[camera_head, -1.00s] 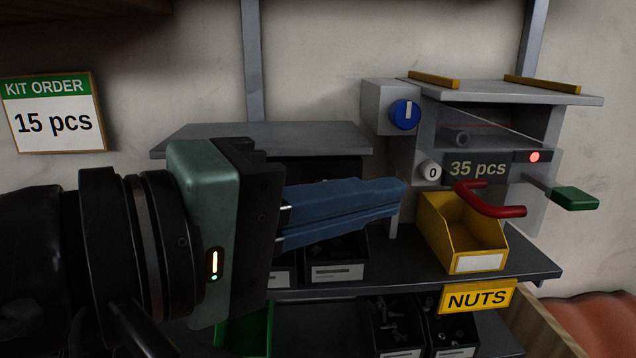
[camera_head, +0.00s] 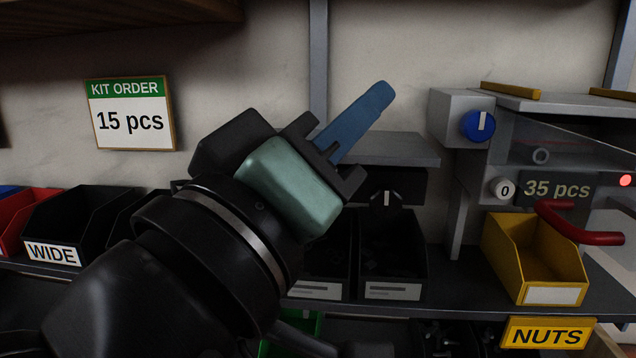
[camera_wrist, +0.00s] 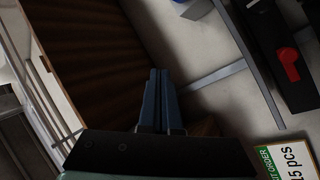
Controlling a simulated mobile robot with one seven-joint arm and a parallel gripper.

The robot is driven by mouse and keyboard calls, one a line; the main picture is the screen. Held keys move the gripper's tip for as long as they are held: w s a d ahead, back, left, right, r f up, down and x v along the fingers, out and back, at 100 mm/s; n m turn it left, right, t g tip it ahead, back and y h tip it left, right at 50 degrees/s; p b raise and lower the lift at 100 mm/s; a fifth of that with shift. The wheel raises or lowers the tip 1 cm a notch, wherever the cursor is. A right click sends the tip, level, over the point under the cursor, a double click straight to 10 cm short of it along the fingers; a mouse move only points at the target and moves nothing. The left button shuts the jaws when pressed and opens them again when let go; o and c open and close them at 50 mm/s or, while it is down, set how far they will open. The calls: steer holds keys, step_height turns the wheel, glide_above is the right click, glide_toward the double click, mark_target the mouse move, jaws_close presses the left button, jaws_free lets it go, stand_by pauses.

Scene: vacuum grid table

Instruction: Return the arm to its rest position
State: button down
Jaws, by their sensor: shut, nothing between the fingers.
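My gripper (camera_head: 383,90) has blue fingers, and they are shut with nothing between them. In the head view it is raised in front of the wall, pointing up and to the right, left of the counting machine. The wrist view shows the closed blue fingers (camera_wrist: 160,75) pointing toward a brown wooden shelf. My black arm comes in from the lower left of the head view. It hides part of the bins behind it.
The counting machine display (camera_head: 556,189) reads 35 pcs. A yellow bin (camera_head: 505,262) stands below it, above a NUTS label (camera_head: 547,334). A KIT ORDER sign (camera_head: 130,121) reads 15 pcs. A black WIDE bin (camera_head: 52,253) and a red bin stand at left. A wooden shelf (camera_head: 110,18) overhangs.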

steer(key=s+a+r+m+t+y+b, duration=0.1)
steer(key=s+a+r+t+y+b, duration=0.1)
steer(key=t+y, duration=0.7)
steer(key=s+a+r+y, duration=0.1)
steer(key=s+y, duration=0.1)
steer(key=y, duration=0.1)
steer(key=shift+a+t+y, duration=0.15)
steer(key=shift+t+y, duration=0.15)
